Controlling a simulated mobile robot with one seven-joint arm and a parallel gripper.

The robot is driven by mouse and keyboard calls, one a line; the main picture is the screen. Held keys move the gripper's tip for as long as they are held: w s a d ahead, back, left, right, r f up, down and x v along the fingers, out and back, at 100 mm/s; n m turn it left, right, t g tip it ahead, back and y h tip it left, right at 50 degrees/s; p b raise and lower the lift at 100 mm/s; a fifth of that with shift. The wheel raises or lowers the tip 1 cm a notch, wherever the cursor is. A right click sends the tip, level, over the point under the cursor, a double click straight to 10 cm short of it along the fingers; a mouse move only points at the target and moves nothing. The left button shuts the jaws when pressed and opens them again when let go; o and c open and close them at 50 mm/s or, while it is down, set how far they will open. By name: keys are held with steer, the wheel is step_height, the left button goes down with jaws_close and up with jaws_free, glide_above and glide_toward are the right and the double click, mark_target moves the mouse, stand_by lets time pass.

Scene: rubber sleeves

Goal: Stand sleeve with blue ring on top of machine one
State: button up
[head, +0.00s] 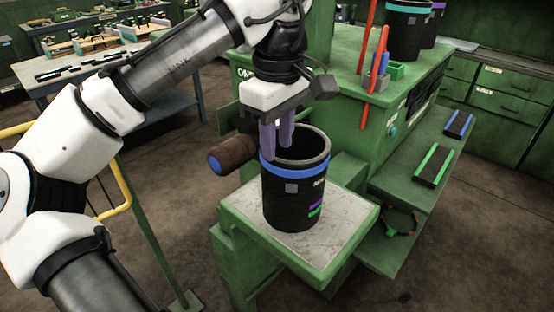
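The black sleeve with a blue ring (292,200) stands upright on a small pale-topped green platform (345,222) in front of the green machine (320,75). The machine's partly covered label begins with "ON". My gripper (278,148) points down at the sleeve's left rim, its two purple fingers a little apart. The fingertips overlap the rim and opening in the picture. I cannot tell whether they grip the wall.
A black sleeve with a teal ring (405,35) and another behind it stand on the machine top. Upright red rods (375,75) rise near its front edge. A brown roller (232,153) juts out left of the sleeve. A lower green shelf (420,175) holds coloured bars.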

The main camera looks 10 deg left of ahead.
step_height(320, 180, up, 7)
steer(key=shift+f, duration=0.15)
